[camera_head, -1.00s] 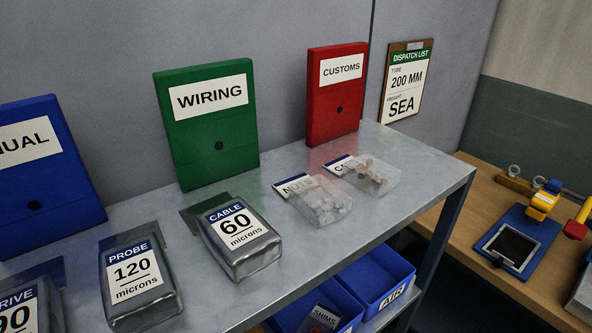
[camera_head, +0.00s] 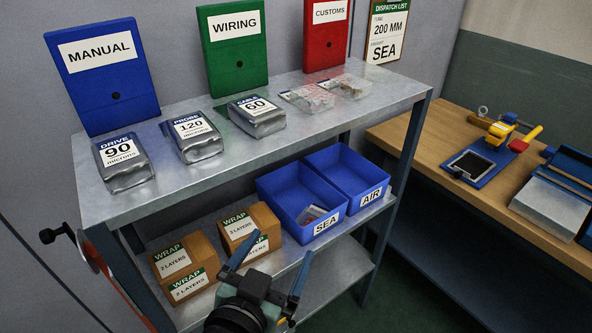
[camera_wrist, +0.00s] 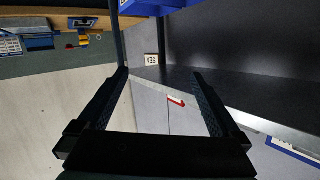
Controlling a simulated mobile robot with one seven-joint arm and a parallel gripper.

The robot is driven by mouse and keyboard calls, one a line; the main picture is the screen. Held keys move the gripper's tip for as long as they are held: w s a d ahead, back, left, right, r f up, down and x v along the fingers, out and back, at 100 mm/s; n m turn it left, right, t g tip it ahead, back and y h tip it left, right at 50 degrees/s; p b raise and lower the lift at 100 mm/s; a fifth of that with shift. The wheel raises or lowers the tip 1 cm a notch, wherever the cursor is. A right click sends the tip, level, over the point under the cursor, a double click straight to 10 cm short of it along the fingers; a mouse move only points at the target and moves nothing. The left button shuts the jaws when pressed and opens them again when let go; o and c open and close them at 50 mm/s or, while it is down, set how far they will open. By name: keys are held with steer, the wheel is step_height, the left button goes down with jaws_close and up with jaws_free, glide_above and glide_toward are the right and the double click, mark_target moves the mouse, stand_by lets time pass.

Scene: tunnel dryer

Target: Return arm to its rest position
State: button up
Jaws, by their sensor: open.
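My gripper (camera_head: 280,243) is at the bottom middle of the head view, in front of the lower shelf. Its two fingers are spread wide with nothing between them. The wrist view shows the same open gripper (camera_wrist: 160,72), fingers apart and empty. Between and beyond the fingers there are grey wall panels, a small red-and-white item and a dark shelf surface. Most of my arm behind the gripper is hidden below the frame.
The metal shelf (camera_head: 300,131) holds pouches and upright folders. Below are the blue SEA bin (camera_head: 271,190), the AIR bin (camera_head: 347,165) and cardboard WRAP boxes (camera_head: 193,248). A wooden bench (camera_head: 440,143) stands right.

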step_height(320, 180, up, 26)
steer(key=d+n+t+y, duration=0.1)
steer(key=n+t+y, duration=0.1)
steer(key=t, duration=0.5)
steer(key=s+d+r+n+t+y, duration=0.1)
steer(key=s+r+t, duration=0.2)
steer(key=r, duration=0.6)
steer(key=s+r+n+t+y, duration=0.1)
steer(key=s+r+n+t, duration=0.1)
steer(key=s+r, duration=0.4)
step_height(320, 180, up, 3)
steer(key=shift+s+d+f+t+y, duration=0.15)
steer(key=shift+d+t+y, duration=0.15)
steer(key=shift+d+t, duration=0.15)
